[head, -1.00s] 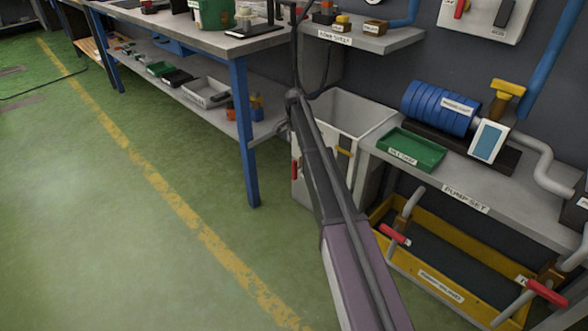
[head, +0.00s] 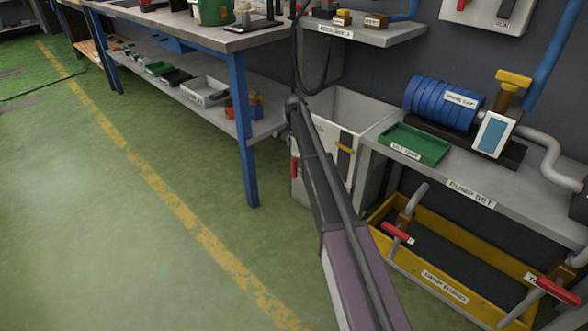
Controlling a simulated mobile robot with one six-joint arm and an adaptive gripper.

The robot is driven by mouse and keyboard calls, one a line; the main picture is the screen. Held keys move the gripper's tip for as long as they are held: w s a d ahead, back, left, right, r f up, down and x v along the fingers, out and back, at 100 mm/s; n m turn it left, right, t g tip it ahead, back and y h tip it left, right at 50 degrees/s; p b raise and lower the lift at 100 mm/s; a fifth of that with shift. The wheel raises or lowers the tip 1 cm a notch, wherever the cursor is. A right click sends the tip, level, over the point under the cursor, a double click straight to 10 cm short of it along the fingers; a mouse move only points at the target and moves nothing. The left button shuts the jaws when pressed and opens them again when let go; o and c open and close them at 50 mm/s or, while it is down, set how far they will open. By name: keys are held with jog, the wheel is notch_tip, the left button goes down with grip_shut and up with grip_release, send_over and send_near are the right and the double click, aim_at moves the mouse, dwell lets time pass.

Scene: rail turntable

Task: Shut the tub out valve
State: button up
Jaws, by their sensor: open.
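A red-handled valve (head: 558,290) sits at the lower right, by the right end of a yellow tray. A tag beside it begins with "T"; the rest is unreadable. Another red-handled valve (head: 397,232) is on a grey pipe at the tray's left end. A third red handle (head: 294,166) shows upright at the left side of a grey tub (head: 375,109), partly behind my arm. I cannot tell which is the tub out valve.
The pump bench (head: 490,190) holds a blue motor (head: 440,103) and a green tray (head: 414,144). The yellow tray (head: 445,285) lies below it. A blue-legged workbench (head: 242,130) stands at upper left. Green floor (head: 110,240) at left is open.

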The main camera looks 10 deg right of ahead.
aim_at(294, 159)
jog(key=shift+f+b, duration=4.45)
jog(key=shift+f, duration=0.3)
jog(key=shift+c, duration=0.2)
